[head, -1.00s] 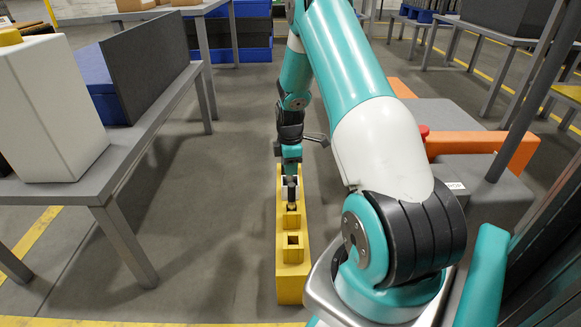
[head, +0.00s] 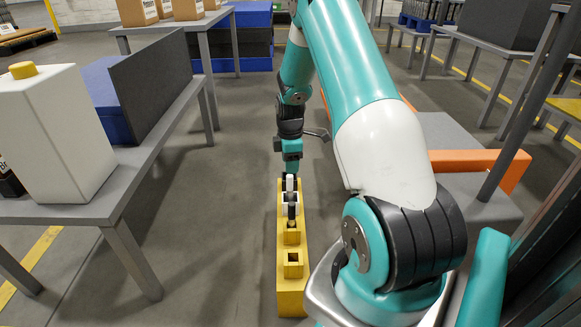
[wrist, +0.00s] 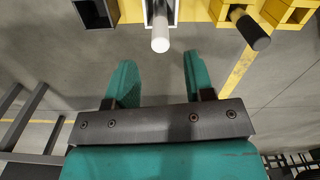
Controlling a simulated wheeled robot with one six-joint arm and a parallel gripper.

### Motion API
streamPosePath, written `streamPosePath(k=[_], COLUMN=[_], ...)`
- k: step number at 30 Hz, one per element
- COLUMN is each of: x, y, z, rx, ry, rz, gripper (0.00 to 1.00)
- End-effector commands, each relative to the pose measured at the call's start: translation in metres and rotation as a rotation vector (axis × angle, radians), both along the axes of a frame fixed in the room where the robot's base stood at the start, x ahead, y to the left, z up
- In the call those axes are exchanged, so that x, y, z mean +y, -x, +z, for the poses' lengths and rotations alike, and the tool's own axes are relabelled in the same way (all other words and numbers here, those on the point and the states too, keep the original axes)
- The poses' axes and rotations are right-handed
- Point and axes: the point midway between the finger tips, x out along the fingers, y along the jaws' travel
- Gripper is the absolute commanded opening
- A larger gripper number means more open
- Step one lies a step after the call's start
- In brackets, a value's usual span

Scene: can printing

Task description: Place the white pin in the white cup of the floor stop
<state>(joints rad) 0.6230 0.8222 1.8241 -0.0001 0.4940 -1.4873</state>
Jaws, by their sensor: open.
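The yellow floor stop (head: 291,290) stands on the floor below my arm, with a row of cups on top. The white pin (head: 289,183) stands in the white cup (head: 283,199). In the wrist view, the white pin (wrist: 160,38) rises from between the walls of the white cup (wrist: 173,12). My gripper (wrist: 156,72) is open, with its teal fingers apart and nothing between them. It is clear of the pin, which lies beyond the fingertips. In the head view my gripper (head: 291,170) is just behind the pin, and its fingers are hard to make out.
A black pin (wrist: 252,30) stands in a yellow cup beside the white one. Another yellow cup (head: 292,262) nearer me is empty. A dark cup (wrist: 97,12) is on the other side. A grey table (head: 90,207) stands left. Floor between is free.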

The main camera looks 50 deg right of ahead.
Motion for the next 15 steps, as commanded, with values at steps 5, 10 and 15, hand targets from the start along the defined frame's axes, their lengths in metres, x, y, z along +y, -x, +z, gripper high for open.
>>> streamPosePath(k=[5, 10, 15], x=[0.0, 0.0, 0.027], y=[0.0, 0.0, -0.01], z=[0.031, 0.037, 0.057], rx=[0.001, 0.001, -0.02], ry=[-0.001, -0.001, -0.011], rz=[0.0, 0.0, -0.01], gripper=[0.48, 0.48, 0.48])
